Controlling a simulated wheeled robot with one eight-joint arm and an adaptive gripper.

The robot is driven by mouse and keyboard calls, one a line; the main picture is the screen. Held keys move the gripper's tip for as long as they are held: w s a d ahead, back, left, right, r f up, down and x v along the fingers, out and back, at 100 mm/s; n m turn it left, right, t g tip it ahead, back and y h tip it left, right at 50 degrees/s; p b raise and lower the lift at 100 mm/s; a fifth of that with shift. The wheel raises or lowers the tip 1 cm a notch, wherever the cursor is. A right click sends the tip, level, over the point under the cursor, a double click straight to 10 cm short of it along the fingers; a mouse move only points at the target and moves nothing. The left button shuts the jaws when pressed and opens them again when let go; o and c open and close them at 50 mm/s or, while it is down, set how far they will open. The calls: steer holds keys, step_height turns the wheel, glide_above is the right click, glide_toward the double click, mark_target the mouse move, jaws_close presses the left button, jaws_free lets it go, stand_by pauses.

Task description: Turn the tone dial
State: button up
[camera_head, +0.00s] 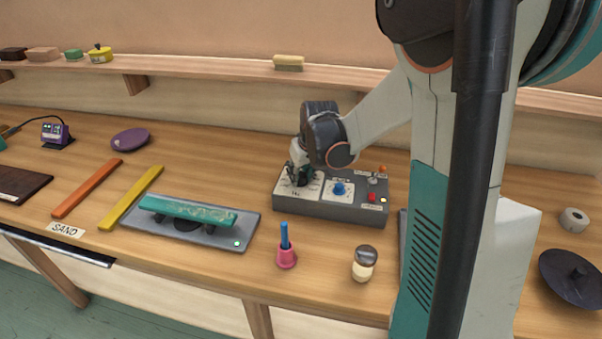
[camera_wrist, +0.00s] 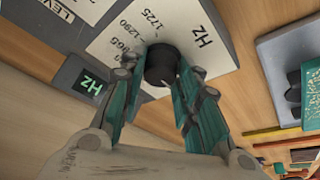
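The tone dial is a round black knob (camera_wrist: 162,64) on a white Hz-marked plate of the grey control box (camera_head: 330,212). In the wrist view the plate shows numbers such as 1725 and 1290. My gripper (camera_wrist: 156,72) is open, with one teal finger on each side of the knob. The right fingertip is close against it, and a small gap shows at the left. In the head view my gripper (camera_head: 298,178) points down over the left plate and hides most of the knob.
A blue LEVEL knob (camera_head: 338,189) and a red button (camera_head: 372,197) sit right of the dial on the box. A teal bar on a grey stand (camera_head: 243,230), a pink cup (camera_head: 287,258) and a shaker (camera_head: 364,263) stand nearby. A shelf runs behind.

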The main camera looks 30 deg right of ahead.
steer(key=shift+c, duration=0.6)
steer(key=shift+a+m, duration=0.1)
steer(key=shift+m, duration=0.4)
steer(key=shift+m+g+h, duration=0.5)
steer(key=shift+m+h, duration=0.5)
steer(key=shift+m, duration=1.4)
steer(key=shift+a, duration=0.1)
steer(key=o, duration=1)
steer(key=shift+o, duration=0.2)
